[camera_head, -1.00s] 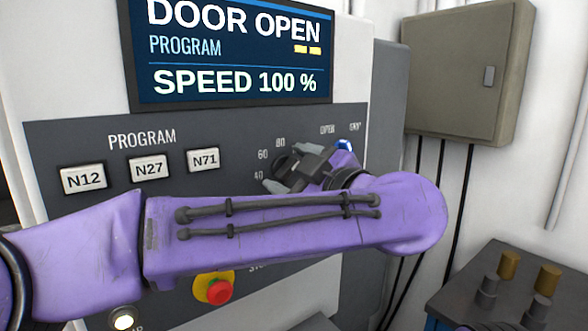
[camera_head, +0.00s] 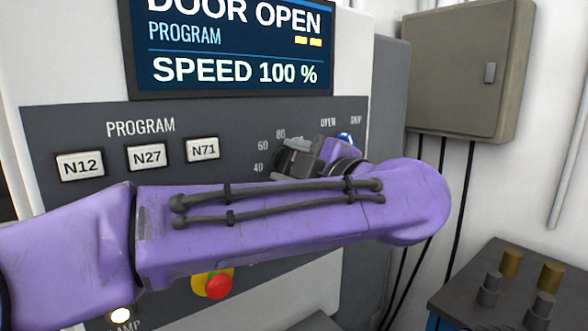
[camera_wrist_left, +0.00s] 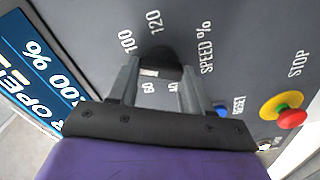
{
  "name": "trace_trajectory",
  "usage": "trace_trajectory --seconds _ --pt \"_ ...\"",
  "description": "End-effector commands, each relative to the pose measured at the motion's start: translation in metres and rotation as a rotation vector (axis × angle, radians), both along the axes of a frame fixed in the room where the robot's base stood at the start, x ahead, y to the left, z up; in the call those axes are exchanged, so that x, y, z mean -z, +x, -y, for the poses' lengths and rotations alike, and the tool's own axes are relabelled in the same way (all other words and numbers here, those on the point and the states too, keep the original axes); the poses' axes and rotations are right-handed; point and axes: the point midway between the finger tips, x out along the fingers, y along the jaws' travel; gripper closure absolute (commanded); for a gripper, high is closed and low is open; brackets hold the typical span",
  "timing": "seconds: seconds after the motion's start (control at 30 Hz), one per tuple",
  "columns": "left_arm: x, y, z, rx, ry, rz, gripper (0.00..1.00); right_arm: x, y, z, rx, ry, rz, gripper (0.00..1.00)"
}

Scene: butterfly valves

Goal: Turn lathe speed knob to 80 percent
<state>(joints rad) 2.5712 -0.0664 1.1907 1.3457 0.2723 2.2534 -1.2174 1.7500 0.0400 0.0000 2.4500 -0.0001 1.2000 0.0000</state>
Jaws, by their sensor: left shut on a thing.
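The dark round speed knob (camera_wrist_left: 160,58) sits on the grey panel, between scale marks 100, 120, 60 and 40 in the left wrist view. My left gripper (camera_wrist_left: 157,70) is shut on the knob, one finger on each side. In the head view the left gripper (camera_head: 293,158) is at the panel, and my purple forearm hides the lower part of the dial. Marks 40, 60 and 80 show there. The display (camera_head: 232,70) reads SPEED 100 %, DOOR OPEN. My right gripper is not in view.
Program buttons N12 (camera_head: 80,165), N27 (camera_head: 146,157) and N71 (camera_head: 203,149) lie left of the knob. A red stop button (camera_head: 217,285) is below my forearm. A blue reset button (camera_wrist_left: 221,108) is near the gripper. A grey cabinet (camera_head: 460,75) hangs at right.

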Motion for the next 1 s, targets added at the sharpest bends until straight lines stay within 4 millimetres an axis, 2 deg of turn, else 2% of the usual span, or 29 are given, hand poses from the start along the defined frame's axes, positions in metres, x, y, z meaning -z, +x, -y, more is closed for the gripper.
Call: trace_trajectory --seconds 0.5,1.0 --pt "0.003 -0.001 0.0 0.001 -0.301 0.221 0.82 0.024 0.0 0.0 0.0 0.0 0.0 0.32" --pt "0.002 0.0 0.0 0.001 -0.378 0.278 0.82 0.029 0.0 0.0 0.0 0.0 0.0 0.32"
